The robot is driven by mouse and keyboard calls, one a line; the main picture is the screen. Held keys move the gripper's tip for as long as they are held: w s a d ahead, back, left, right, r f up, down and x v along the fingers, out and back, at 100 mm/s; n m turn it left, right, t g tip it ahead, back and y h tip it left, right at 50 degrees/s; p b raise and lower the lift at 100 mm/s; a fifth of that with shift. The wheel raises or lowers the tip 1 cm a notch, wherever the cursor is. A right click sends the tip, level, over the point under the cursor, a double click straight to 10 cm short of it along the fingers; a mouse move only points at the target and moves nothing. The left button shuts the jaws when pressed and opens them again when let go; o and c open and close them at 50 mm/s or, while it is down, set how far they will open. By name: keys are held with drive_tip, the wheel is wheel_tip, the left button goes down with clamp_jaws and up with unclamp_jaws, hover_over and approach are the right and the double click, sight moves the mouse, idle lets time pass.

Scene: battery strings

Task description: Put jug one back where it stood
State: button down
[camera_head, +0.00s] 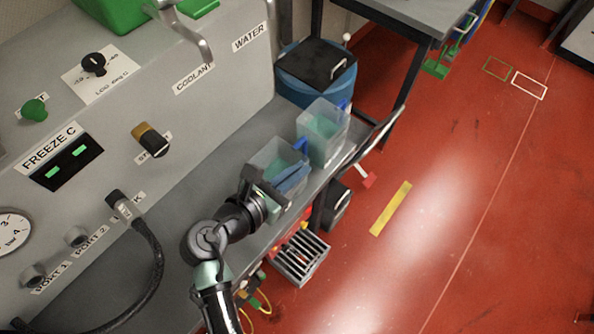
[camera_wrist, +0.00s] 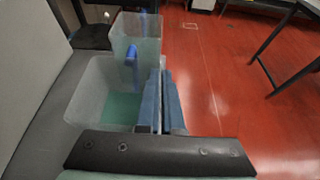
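Two clear, open jugs with green liquid and blue handles show in the head view. The near jug (camera_head: 262,158) is at the grey ledge, and the far jug (camera_head: 323,133) stands just beyond it. No number shows on either, so I cannot tell which is jug one. My gripper (camera_head: 293,178) is at the near jug's right side. In the wrist view, the blue fingers of my gripper (camera_wrist: 164,100) are close together across the right wall of the near jug (camera_wrist: 88,95). The far jug (camera_wrist: 148,35) is behind it. Whether the near jug touches the ledge is unclear.
The grey ledge (camera_head: 190,205) runs along the machine panel (camera_head: 205,110), with a black hose (camera_head: 157,265) on the near side. A blue bin with a black lid (camera_head: 315,65) stands beyond the jugs. A grey crate (camera_head: 301,258) sits below.

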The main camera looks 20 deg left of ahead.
drive_tip(key=shift+f, duration=0.4)
drive_tip(key=c, duration=1.1)
unclamp_jaws()
drive_tip(key=shift+f, duration=0.1)
drive_tip(key=shift+o, duration=0.2)
drive_tip(key=shift+s+a+r, duration=0.1)
drive_tip(key=shift+s+r, duration=0.05)
drive_tip(key=shift+r, duration=0.05)
drive_tip(key=v, duration=1.1)
drive_tip(key=shift+s, duration=0.35)
drive_tip(key=shift+r, duration=0.15)
